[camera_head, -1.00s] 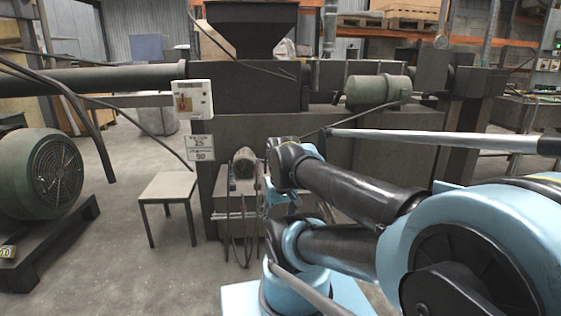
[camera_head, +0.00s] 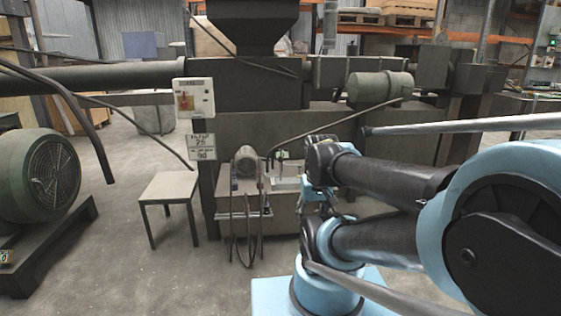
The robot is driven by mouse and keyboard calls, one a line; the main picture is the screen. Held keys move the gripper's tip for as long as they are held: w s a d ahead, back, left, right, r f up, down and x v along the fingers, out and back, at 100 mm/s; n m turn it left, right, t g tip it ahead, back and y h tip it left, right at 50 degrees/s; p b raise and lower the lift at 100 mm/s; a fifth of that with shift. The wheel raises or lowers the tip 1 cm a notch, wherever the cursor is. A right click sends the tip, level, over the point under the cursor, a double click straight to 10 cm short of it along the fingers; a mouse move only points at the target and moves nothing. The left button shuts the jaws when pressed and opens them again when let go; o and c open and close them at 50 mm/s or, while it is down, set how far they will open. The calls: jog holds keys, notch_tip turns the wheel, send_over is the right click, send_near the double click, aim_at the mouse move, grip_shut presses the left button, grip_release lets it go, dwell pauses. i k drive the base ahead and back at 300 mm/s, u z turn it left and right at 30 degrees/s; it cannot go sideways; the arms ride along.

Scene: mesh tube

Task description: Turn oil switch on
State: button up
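A white control box (camera_head: 194,98) with a red switch on its left side is mounted on the front of the dark machine, left of the picture's middle. The switch is too small to read its setting, and I cannot tell whether it is the oil switch. A small motor (camera_head: 246,160) sits on a low grey tank unit (camera_head: 283,206) with hoses below and right of the box. My arm reaches in from the right, and its wrist end is in front of the unit's right side, apart from the white box. My gripper's fingers cannot be made out there.
A small square table (camera_head: 170,186) stands left of the tank unit. A large green motor (camera_head: 42,178) on a dark frame is at the far left. The dark extruder machine (camera_head: 345,130) spans the back. Open concrete floor lies between the motor and table.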

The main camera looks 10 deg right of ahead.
aim_at(184, 104)
jog(key=u, duration=0.9)
jog(key=k, duration=0.5)
jog(key=u, duration=0.8)
jog(key=i, duration=1)
jog(key=z, duration=0.05)
